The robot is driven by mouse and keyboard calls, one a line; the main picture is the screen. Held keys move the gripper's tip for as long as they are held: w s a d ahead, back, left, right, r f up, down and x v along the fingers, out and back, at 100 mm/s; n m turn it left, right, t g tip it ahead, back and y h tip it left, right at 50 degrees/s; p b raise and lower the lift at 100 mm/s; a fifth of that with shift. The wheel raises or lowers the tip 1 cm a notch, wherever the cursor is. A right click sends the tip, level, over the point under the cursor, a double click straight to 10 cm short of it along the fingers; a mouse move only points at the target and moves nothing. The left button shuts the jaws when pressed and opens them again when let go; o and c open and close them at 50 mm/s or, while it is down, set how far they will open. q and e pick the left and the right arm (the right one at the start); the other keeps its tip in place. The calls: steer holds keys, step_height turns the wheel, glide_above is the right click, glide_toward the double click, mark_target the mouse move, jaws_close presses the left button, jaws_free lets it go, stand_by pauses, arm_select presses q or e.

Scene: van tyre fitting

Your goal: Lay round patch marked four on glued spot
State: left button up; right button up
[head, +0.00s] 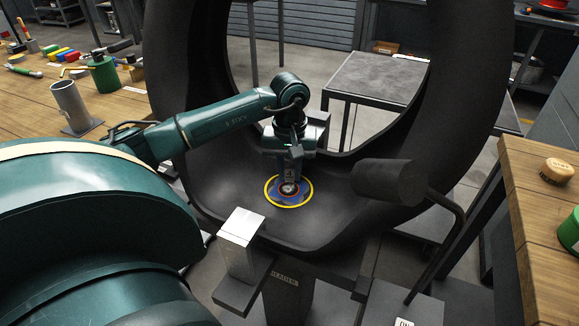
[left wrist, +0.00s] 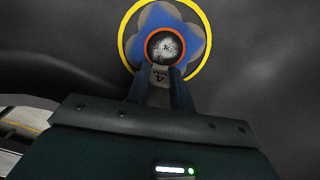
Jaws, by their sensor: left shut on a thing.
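The tyre (head: 235,190) stands upright, and the glued spot lies on its inner wall. The spot is a blue lobed area (head: 272,190) inside a yellow ring (head: 268,200); both also show in the left wrist view (left wrist: 193,42). A round patch (left wrist: 165,47) with an orange rim and a mottled grey face appears over the middle of the blue area. Its pale tab, marked 4 (left wrist: 160,76), is between the fingers of my left gripper (left wrist: 160,78), shut on it. In the head view this gripper (head: 290,178) points down. I cannot tell whether the patch touches the tyre. My right gripper is not in view.
A dark cylinder (head: 388,181) on a bent arm stands right of the spot. A pale block (head: 241,225) stands in front of the tyre. Benches with tools and a green canister (head: 104,75) are left; another bench (head: 540,190) is right.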

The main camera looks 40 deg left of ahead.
arm_select(q)
steer(key=shift+f, duration=0.1)
stand_by(0.3)
steer(key=o, duration=1)
